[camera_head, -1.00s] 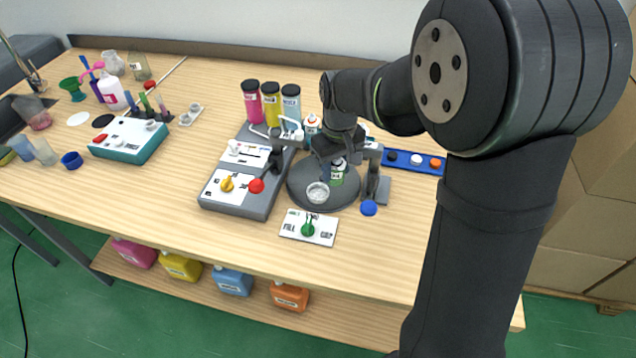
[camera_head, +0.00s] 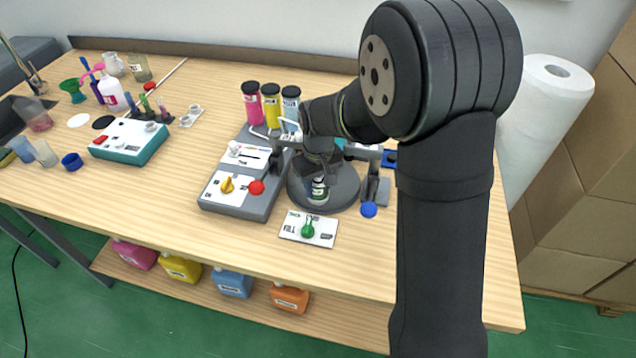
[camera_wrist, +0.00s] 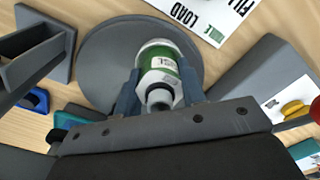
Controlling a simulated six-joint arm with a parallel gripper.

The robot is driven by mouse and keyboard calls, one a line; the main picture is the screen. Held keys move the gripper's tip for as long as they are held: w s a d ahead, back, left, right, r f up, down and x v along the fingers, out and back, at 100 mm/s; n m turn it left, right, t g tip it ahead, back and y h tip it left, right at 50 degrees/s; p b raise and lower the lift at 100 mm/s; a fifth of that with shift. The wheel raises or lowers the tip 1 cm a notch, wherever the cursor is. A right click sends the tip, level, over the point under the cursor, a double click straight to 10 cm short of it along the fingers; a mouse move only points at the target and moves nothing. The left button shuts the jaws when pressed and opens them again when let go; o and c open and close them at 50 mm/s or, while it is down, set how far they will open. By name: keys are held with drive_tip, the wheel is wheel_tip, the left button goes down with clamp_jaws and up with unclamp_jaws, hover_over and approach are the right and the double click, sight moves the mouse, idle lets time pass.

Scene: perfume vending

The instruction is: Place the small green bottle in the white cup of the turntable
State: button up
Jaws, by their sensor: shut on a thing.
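The small green bottle (camera_head: 318,188) has a white label and is held upright over the front part of the dark round turntable (camera_head: 346,188). My gripper (camera_head: 319,168) is shut on it from above. In the wrist view the fingers of my gripper (camera_wrist: 160,92) press both sides of the green bottle (camera_wrist: 160,63), with the turntable (camera_wrist: 105,50) behind it. The white cup is mostly hidden; a pale rim (camera_wrist: 155,42) shows around the far end of the bottle. I cannot tell how deep the bottle sits in it.
A grey control box (camera_head: 240,205) with yellow and red knobs stands left of the turntable. Pink, yellow and blue bottles (camera_head: 271,104) stand behind.

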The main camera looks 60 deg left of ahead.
drive_tip(key=o, duration=1)
drive_tip(key=shift+f, duration=0.1)
wheel_tip(320, 180, up, 12)
drive_tip(key=shift+r, duration=0.2)
drive_tip(key=shift+f, duration=0.1)
wheel_tip(320, 180, down, 13)
drive_tip(key=shift+r, duration=2.45)
